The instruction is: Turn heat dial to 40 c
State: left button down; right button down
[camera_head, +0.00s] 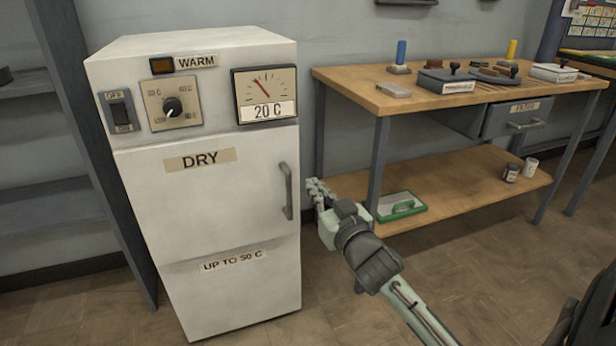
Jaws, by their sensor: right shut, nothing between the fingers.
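The heat dial (172,107) is a black knob with a white pointer on a beige plate, on the upper front of a white drying cabinet (222,215). The marks around it are too small to read surely. A gauge (265,95) to its right has a red needle and reads "20 C". A dark on/off switch (122,112) sits left of the dial, and an amber lamp (161,65) beside the "WARM" label is above it. My right gripper (316,192) is shut and empty, right of the cabinet door handle and well below the dial. My left gripper is not in view.
The cabinet door handle (286,191) stands out near my right gripper. A wooden workbench (345,80) with tools and a lower shelf (450,222) stands right of the cabinet. A green-edged tray (402,207) lies on that shelf. Grey shelving (50,200) is at left. The space before the cabinet's upper front looks clear.

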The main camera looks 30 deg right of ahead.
aim_at(172, 106)
jog(key=k+j, duration=0.8)
jog(key=j, duration=0.1)
